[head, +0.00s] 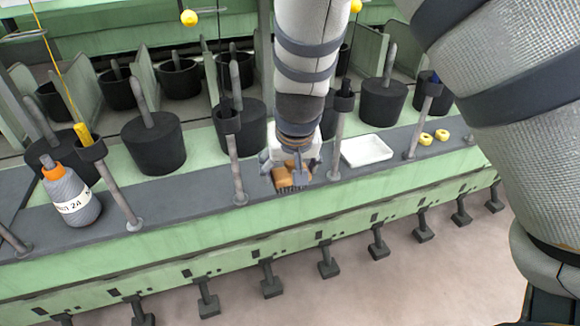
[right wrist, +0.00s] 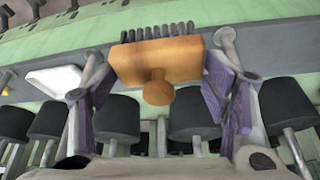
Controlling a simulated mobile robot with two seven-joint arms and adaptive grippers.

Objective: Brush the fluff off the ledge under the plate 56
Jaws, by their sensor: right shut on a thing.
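My right gripper (head: 291,165) reaches down over the grey ledge (head: 190,190) on the front of the green machine. It is shut on a wooden brush (head: 287,180) with dark bristles pointing down toward the ledge. I cannot tell whether the bristles touch it. In the right wrist view the brush's orange-brown block (right wrist: 185,55) and round knob show between the purple finger pads. No fluff is clearly visible, and no plate numbered 56 can be read; the arm and gripper hide part of the ledge. My left gripper is out of view.
A white tray (head: 367,151) sits on the ledge right of the brush, with yellow rings (head: 426,139) farther right. Thin grey posts (head: 237,165) rise from the ledge; black cans (head: 153,148) stand behind.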

